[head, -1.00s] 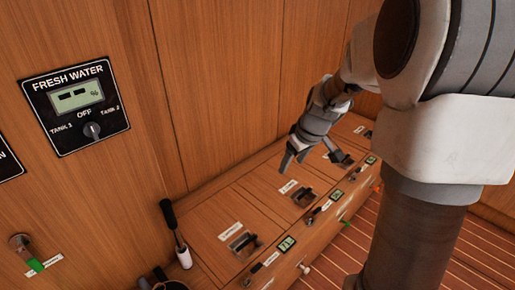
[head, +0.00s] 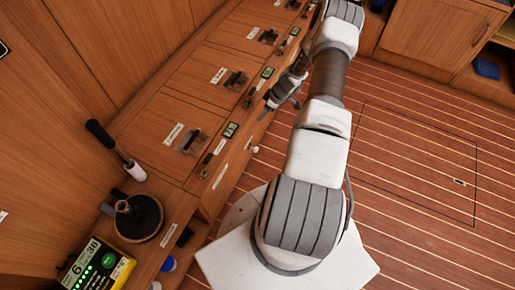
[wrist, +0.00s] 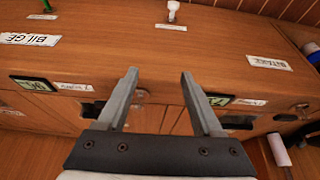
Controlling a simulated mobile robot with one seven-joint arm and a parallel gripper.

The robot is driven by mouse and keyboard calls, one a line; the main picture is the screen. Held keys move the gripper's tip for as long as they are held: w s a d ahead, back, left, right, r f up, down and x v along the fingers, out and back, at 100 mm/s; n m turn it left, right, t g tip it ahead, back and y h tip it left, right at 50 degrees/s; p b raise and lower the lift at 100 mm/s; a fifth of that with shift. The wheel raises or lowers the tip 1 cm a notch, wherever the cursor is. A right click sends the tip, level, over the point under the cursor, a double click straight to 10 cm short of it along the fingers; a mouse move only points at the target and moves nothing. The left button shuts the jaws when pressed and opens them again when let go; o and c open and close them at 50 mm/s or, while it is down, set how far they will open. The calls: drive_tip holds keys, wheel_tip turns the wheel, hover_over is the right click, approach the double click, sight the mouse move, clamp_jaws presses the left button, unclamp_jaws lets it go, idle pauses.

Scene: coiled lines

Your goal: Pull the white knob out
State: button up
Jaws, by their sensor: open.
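The white knob (head: 253,149) sticks out from the front face of the wooden bench, low and small in the head view. In the wrist view the white knob (wrist: 173,12) is at the top edge, partly cut off, above a small white label. My gripper (wrist: 159,73) is open and empty, its two grey fingers apart over the bench's front edge. The knob lies beyond the fingertips, not between them.
The bench top (head: 160,110) has recessed latches, labels and small displays (head: 230,130). A black-handled lever (head: 115,150) and a round black winch-like part (head: 138,218) stand at left. The wrist view shows a BILGE label (wrist: 30,39). The striped floor (head: 410,150) is clear.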

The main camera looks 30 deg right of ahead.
approach(257, 148)
drive_tip(key=b+x, duration=0.8)
drive_tip(key=x, duration=0.1)
drive_tip(key=shift+f, duration=0.3)
clamp_jaws()
idle(1.1)
